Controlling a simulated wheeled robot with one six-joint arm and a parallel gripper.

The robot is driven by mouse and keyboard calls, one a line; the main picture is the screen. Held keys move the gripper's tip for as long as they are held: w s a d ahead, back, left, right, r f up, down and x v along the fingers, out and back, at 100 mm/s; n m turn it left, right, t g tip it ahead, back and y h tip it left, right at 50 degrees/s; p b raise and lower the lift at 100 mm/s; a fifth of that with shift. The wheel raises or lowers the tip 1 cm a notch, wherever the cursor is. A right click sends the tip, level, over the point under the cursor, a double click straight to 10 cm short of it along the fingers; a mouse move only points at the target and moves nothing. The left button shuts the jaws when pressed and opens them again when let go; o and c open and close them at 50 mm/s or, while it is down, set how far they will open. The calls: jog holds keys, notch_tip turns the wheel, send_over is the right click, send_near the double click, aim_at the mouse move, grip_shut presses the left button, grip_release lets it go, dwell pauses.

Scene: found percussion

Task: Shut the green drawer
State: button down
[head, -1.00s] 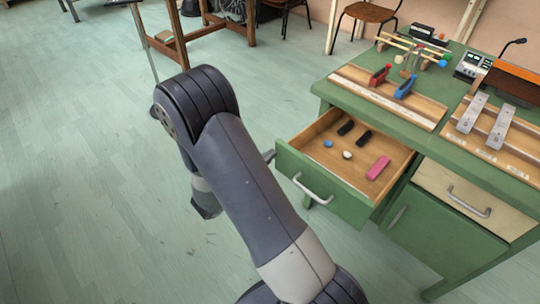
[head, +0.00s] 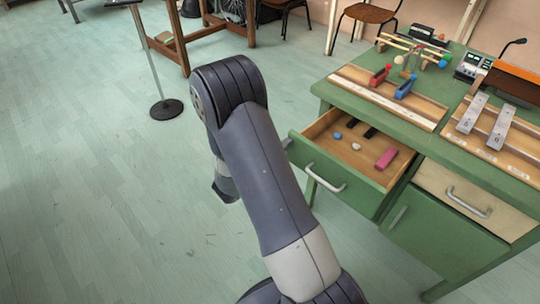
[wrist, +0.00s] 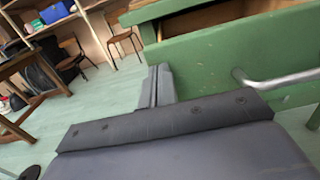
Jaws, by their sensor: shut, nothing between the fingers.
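The green drawer (head: 352,194) stands partly open at the left of the green bench, its metal handle (head: 326,178) on the front. Inside lie two dark blocks, a blue piece, a pale piece and a pink block (head: 387,158). My gripper (head: 287,143) is at the left end of the drawer front, mostly hidden behind my arm. In the wrist view, my shut, empty fingers (wrist: 159,84) are against the left part of the green front (wrist: 215,62), left of the handle (wrist: 275,81). Whether they touch it is hard to tell.
The green bench top (head: 436,141) holds wooden boards with red and blue pieces, metal bars and a small device. A pale drawer (head: 431,187) and a green cupboard door (head: 435,232) are shut beside it. A stand with a round black base (head: 167,109) is on the open floor at left.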

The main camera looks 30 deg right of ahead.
aim_at(326, 114)
jog(key=b+x, duration=0.3)
jog(key=x, duration=1.6)
jog(key=shift+d+f, duration=0.2)
jog(key=shift+d, duration=0.15)
jog(key=shift+w+d, duration=0.3)
jog(key=shift+d, duration=0.25)
jog(key=shift+r, duration=0.2)
jog(key=shift+d+r, duration=0.1)
jog(key=v, duration=1.4)
jog(key=shift+a, duration=0.25)
